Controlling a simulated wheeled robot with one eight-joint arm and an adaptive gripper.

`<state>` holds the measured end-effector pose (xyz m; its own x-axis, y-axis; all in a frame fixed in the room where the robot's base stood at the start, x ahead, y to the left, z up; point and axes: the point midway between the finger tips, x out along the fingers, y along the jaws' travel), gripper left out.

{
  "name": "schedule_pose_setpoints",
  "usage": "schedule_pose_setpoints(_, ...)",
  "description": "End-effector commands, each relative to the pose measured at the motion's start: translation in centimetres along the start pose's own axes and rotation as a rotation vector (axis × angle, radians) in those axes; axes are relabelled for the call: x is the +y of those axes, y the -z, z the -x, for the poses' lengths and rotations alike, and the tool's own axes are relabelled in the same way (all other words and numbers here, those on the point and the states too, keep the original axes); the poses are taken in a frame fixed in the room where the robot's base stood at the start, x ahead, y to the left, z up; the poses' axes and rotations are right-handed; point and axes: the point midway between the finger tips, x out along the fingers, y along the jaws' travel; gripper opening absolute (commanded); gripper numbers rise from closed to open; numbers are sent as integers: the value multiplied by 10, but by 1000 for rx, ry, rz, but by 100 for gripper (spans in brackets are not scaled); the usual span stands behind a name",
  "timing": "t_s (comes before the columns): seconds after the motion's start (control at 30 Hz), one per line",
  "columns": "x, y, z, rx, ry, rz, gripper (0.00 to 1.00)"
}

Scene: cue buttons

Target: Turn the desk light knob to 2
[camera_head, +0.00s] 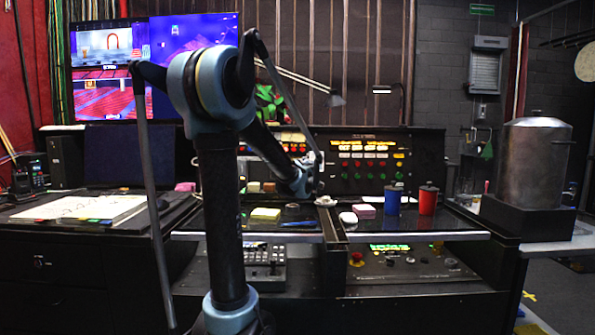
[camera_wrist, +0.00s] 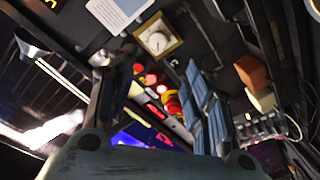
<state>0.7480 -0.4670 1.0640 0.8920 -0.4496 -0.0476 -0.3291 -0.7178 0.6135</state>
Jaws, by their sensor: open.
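A round white knob (camera_wrist: 157,42) sits on a square cream plate near the top middle of the wrist view. Its markings are too small to read. My gripper (camera_wrist: 160,60) is open, with one dark finger left of the knob and one blue-grey finger to its right. Nothing is between the fingers, and they look apart from the knob. In the head view my gripper (camera_head: 317,172) is over the middle of the desk, in front of the button panel. I cannot make out the knob for certain there. A desk lamp (camera_head: 335,98) stands behind the gripper.
The upright button panel (camera_head: 365,165) stands at the back. Blue (camera_head: 392,201) and red (camera_head: 428,200) canisters stand right of the gripper, near a pink block (camera_head: 364,211). A yellow sponge-like block (camera_head: 265,213) lies to the left. A large metal pot (camera_head: 534,160) is at far right.

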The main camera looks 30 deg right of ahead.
Motion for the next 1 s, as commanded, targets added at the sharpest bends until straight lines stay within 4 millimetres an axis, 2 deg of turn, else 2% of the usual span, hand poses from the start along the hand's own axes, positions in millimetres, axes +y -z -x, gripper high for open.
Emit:
schedule_pose_setpoints(0.47,-1,0,5,0,-3,-19,47)
schedule_pose_setpoints(0.57,-3,1,12,-1,-16,-107,47)
schedule_pose_setpoints(0.8,-13,2,42,7,-73,-499,47)
schedule_pose_setpoints(1.0,-18,1,56,17,-102,-703,47)
